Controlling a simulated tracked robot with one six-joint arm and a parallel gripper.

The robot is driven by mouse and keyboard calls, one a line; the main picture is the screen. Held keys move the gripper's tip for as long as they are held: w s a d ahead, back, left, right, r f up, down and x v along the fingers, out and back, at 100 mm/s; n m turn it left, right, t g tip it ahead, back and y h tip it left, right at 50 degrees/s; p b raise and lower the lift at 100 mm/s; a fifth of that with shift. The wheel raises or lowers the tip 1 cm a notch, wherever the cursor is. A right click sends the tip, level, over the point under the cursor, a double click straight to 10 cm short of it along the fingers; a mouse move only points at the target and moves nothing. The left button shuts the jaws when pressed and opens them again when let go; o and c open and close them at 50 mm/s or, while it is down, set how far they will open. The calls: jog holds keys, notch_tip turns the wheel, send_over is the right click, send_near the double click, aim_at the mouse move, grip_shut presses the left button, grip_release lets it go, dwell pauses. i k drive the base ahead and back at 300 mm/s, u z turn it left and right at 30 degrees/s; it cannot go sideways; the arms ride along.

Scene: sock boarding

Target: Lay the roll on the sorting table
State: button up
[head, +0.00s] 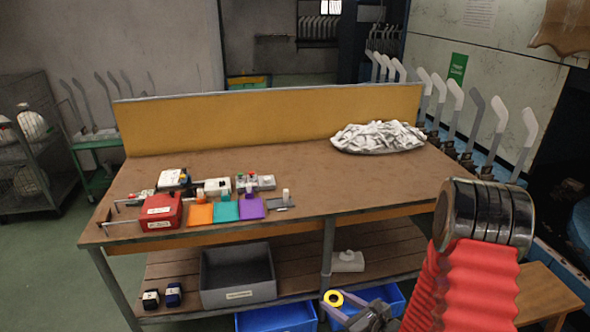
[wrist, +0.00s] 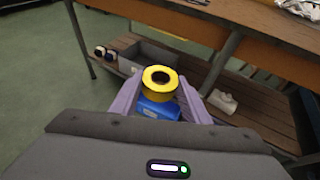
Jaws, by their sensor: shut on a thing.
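A yellow roll (wrist: 160,82) with a dark centre is between the two fingers of my gripper (wrist: 163,95) in the wrist view. The fingers are shut on it. In the head view the roll (head: 333,298) shows low, in front of the table's lower shelf, with my gripper (head: 345,308) partly in view beside it. The sorting table (head: 290,176) has a brown top with a yellow back panel. The roll is below the height of the table top and apart from it.
A white heap (head: 378,136) lies at the table's back right. A red box (head: 161,212), coloured cards and small devices fill the front left. The middle and front right of the top are bare. A grey bin (head: 238,277) sits on the lower shelf; blue crates (head: 277,318) stand below.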

aim_at(326, 193)
jog(key=u, duration=0.2)
jog(key=i, duration=1.05)
jog(key=u, duration=0.65)
